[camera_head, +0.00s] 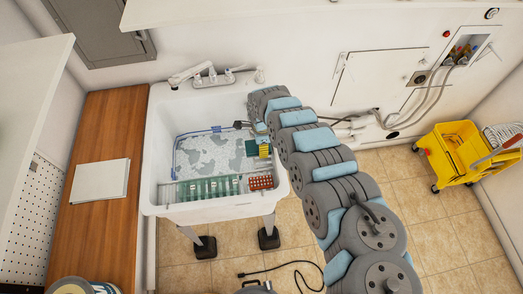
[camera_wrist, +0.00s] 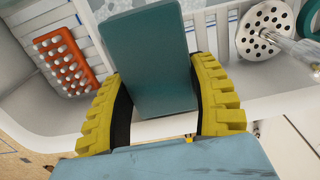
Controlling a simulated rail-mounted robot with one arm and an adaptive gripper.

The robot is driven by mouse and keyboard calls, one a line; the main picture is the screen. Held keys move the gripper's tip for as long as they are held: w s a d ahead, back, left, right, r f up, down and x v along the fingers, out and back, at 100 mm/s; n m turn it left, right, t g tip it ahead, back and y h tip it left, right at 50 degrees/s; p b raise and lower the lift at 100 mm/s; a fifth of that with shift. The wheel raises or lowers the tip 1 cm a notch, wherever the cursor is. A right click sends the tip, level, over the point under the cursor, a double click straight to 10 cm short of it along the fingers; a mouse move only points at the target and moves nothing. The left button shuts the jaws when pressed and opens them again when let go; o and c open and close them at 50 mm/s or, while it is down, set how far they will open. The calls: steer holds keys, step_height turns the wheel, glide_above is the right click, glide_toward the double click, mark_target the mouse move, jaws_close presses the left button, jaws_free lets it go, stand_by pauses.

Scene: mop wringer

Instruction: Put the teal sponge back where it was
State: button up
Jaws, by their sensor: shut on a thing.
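The teal sponge (camera_wrist: 150,60) is a flat rectangular block between the yellow ribbed fingers of my gripper (camera_wrist: 155,85) in the wrist view. My gripper is shut on it, and the sponge extends past the fingertips. In the head view the sponge (camera_head: 251,148) shows as a small dark teal patch beside my gripper (camera_head: 264,150), over the right part of the white sink (camera_head: 152,185). A slatted rack (camera_wrist: 205,35) is behind the sponge in the wrist view. The sponge hides part of it, so I cannot tell whether they touch.
An orange block with white knobs (camera_wrist: 66,62) is beside the rack; it also shows at the sink's front right (camera_head: 261,183). A perforated metal disc (camera_wrist: 267,28) is to the right. The faucet (camera_head: 200,76) is at the back. A yellow mop bucket (camera_head: 455,155) stands far right.

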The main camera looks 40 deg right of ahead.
steer(key=shift+f, duration=0.1)
steer(key=f+b, duration=0.1)
steer(key=b, duration=0.1)
steer(key=shift+w+d+f+b, duration=0.15)
steer(key=shift+w+f+b, duration=0.15)
steer(key=shift+f+b, duration=0.05)
step_height(320, 180, down, 2)
steer(key=b, duration=0.2)
steer(key=shift+s+b, duration=0.1)
steer(key=shift+b, duration=0.3)
steer(key=shift+r, duration=0.1)
steer(key=o, duration=1.1)
steer(key=shift+o, duration=0.2)
